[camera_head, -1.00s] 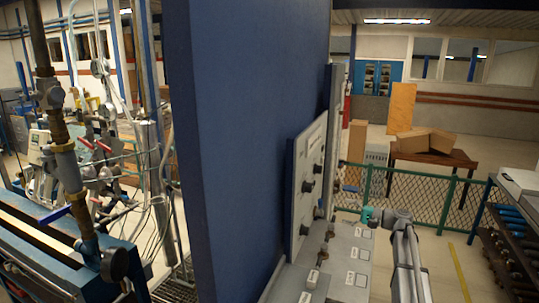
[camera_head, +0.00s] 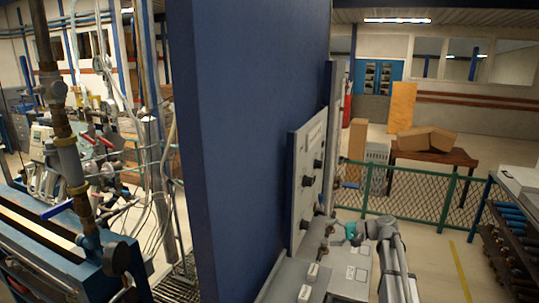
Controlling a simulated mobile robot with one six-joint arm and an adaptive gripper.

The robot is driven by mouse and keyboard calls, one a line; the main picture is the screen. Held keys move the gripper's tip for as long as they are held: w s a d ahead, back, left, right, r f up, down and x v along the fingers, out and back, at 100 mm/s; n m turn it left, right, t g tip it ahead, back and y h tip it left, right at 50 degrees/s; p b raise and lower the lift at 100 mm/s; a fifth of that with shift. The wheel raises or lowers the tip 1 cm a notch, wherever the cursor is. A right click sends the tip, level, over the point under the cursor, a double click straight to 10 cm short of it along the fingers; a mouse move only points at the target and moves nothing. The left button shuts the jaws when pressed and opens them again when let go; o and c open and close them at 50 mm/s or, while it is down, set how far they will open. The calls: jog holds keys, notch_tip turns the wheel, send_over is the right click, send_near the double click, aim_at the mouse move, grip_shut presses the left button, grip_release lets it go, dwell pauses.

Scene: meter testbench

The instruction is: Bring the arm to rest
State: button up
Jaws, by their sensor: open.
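My arm (camera_head: 394,262) rises from the bottom right and bends left at its wrist, beside the meter testbench. My gripper (camera_head: 339,238) is small in view, with a teal part at its wrist, and is open. It points left toward the upright panel (camera_head: 308,172) with its dark knobs, above the grey bench top (camera_head: 347,280). Nothing can be seen held in it. I cannot tell whether its fingertips touch the small fittings close by.
A tall blue partition (camera_head: 250,130) fills the middle and hides what is behind it. A green mesh fence (camera_head: 418,192) stands behind the arm. A dark rack (camera_head: 503,245) is at the right. Pipework (camera_head: 65,150) is at the left. Open floor shows right of the arm.

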jog(key=s+a+f+n+g+h+b, duration=0.2)
jog(key=s+f+h+b, duration=0.2)
jog(key=s+f+h, duration=0.3)
jog(key=s+a+f+n+g+h+b, duration=0.2)
jog(key=s+f+h, duration=0.4)
jog(key=s+f, duration=0.8)
jog(key=s+n+b, duration=0.1)
jog(key=s, duration=0.4)
jog(key=shift+s+a+n+g+h+b, duration=0.2)
jog(key=shift+n+g+h+b, duration=0.1)
jog(key=shift+h+b, duration=0.1)
jog(key=shift+f, duration=0.1)
dwell(0.4)
jog(key=shift+w, duration=0.1)
